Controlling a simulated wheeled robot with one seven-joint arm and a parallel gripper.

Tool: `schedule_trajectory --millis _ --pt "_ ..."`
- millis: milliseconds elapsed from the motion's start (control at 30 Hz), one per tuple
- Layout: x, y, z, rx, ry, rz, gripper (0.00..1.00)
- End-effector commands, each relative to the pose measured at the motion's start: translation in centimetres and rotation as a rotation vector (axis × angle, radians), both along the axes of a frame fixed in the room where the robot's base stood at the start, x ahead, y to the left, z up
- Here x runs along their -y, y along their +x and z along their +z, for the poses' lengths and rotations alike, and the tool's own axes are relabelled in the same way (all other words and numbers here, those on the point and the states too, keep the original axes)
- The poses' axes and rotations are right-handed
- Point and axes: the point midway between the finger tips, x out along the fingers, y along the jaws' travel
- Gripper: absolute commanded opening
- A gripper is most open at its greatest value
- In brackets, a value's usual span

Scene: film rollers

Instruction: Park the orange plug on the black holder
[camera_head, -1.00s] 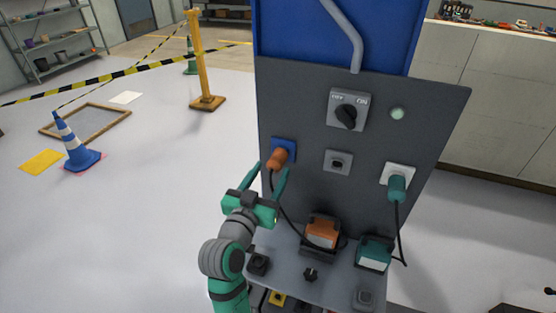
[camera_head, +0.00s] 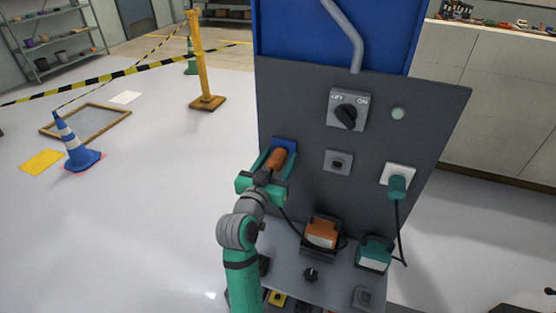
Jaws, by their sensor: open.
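The orange plug (camera_head: 277,157) sits in the blue socket (camera_head: 290,147) at the left of the grey upright panel. Its dark cable runs down toward the orange box (camera_head: 321,233) on the shelf. My gripper (camera_head: 275,163) is open, with one finger on each side of the plug; I cannot tell whether they touch it. A small black block, which looks like the black holder (camera_head: 264,263), stands at the left of the shelf. My arm partly hides it, and nothing shows on its visible part.
A teal plug (camera_head: 397,186) sits in a white socket at the right, cabled to a teal box (camera_head: 374,254). A grey socket (camera_head: 338,162) is between the plugs. A rotary switch (camera_head: 347,112) is above. A black knob (camera_head: 311,274) stands on the shelf.

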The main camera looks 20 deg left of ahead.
Motion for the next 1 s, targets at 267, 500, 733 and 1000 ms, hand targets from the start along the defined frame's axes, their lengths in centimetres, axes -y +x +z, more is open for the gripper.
schedule_trajectory --millis 267,500,733,1000 --pt "-0.19 -0.06 -0.01 0.000 0.000 0.002 0.53" --pt "-0.34 -0.08 -0.02 0.000 0.000 0.003 0.53" --pt "-0.05 -0.01 -0.02 0.000 0.000 -0.001 0.53" --pt "0.22 0.01 -0.02 0.000 0.000 -0.002 0.53"
